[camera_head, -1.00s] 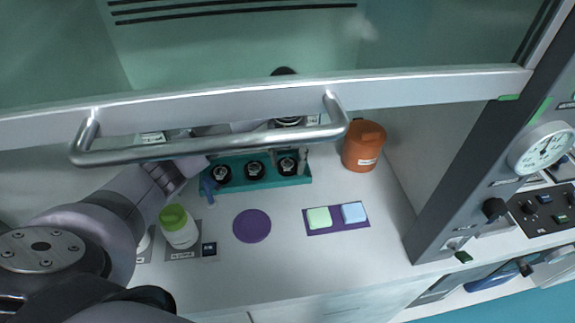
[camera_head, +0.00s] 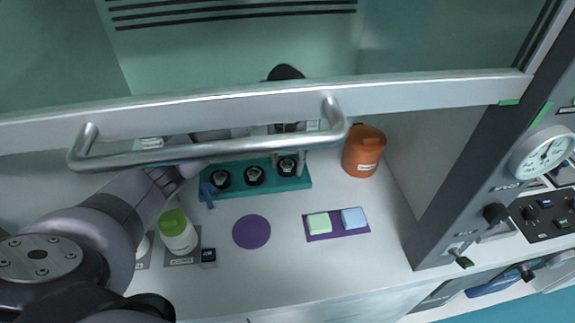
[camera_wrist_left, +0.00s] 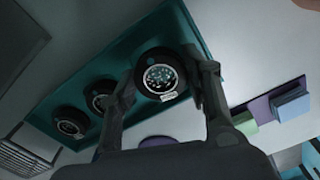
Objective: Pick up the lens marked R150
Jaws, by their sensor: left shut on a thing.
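Several views of the lenses are small: three round black-rimmed lenses sit in a row at a teal rack (camera_head: 235,192), behind the sash handle. My left gripper (camera_head: 288,166) reaches in from behind the handle, pointing down at the rack's right end. Its fingers are closed on both sides of the rightmost lens (camera_wrist_left: 162,78), which has a small white label. The label is too small to read, and I cannot tell whether this lens is clear of the rack. The middle lens (camera_head: 254,175) and left lens (camera_head: 220,179) stand free. My right gripper is not in view.
The raised sash and its metal handle (camera_head: 210,151) cross above the rack. An orange jar (camera_head: 363,152) stands right of it, a green-capped bottle (camera_head: 178,232) front left. A purple disc (camera_head: 251,232) and a purple mat with green and blue blocks (camera_head: 320,222) lie in front.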

